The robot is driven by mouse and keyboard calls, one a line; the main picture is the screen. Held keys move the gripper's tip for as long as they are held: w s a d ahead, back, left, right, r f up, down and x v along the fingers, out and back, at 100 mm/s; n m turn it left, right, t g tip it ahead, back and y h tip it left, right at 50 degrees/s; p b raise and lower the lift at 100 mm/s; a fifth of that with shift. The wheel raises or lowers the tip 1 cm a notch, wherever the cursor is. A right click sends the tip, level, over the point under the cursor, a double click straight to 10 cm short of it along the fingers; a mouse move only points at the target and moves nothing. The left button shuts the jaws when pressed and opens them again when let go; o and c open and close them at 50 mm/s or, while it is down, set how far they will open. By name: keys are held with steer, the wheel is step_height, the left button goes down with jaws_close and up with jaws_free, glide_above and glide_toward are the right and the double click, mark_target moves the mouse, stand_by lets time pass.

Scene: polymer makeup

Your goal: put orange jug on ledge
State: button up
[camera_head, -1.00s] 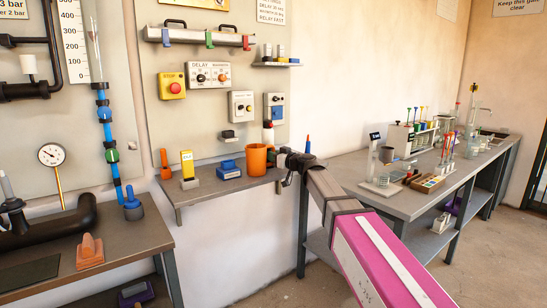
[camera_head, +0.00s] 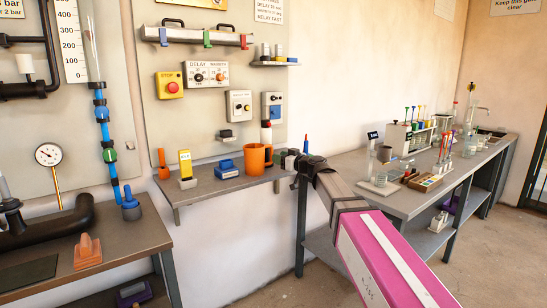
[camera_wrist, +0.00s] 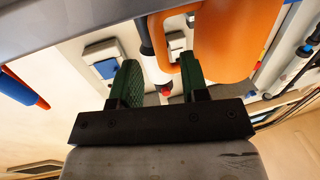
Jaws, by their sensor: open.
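The orange jug (camera_head: 254,160) stands upright on the grey ledge (camera_head: 215,188) fixed to the wall panel, near the ledge's right end. Its handle shows on its right side. My gripper (camera_head: 287,160) is just right of the jug, at handle height, with a small gap visible between them. In the wrist view the green fingers of my gripper (camera_wrist: 158,78) are open and apart. The jug (camera_wrist: 240,45) fills the upper right there, beyond the right finger, with its handle loop near the fingertips. Nothing appears gripped.
A blue block (camera_head: 228,169), a yellow device (camera_head: 186,168) and an orange-handled item (camera_head: 163,165) share the ledge to the left. A blue-tipped item (camera_head: 306,145) stands near my gripper. The lab table (camera_head: 405,200) with glassware is on the right.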

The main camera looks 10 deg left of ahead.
steer(key=v, duration=0.7)
steer(key=s+d+f+m+g+h, duration=0.2)
steer(key=s+d+f+m+h, duration=0.1)
steer(key=d+f, duration=0.5)
steer(key=s+d+f+m+g+h, duration=0.2)
steer(key=s+d+f+h, duration=0.3)
steer(key=f, duration=1)
steer(key=s+d+f+m+g+h, duration=0.2)
steer(key=s+d+f+m+h, duration=0.1)
steer(key=d+f, duration=0.9)
steer(key=shift+s+m+h, duration=0.3)
steer(key=shift+s+h, duration=0.1)
steer(key=shift+s, duration=0.25)
steer(key=s+d+f+m+g+h, duration=0.1)
steer(key=s+d+f, duration=0.1)
steer(key=d, duration=0.1)
steer(key=s+d+f+m+g+h, duration=0.1)
steer(key=s+d+f, duration=0.1)
steer(key=d, duration=0.1)
steer(key=s+d+f+m+h, duration=0.1)
steer(key=s+d+f+h, duration=0.1)
steer(key=s+d, duration=0.1)
steer(key=shift+d+m+g, duration=0.3)
steer(key=shift+d+g, duration=0.05)
steer(key=shift+g, duration=0.05)
steer(key=c, duration=0.4)
steer(key=shift+o, duration=0.2)
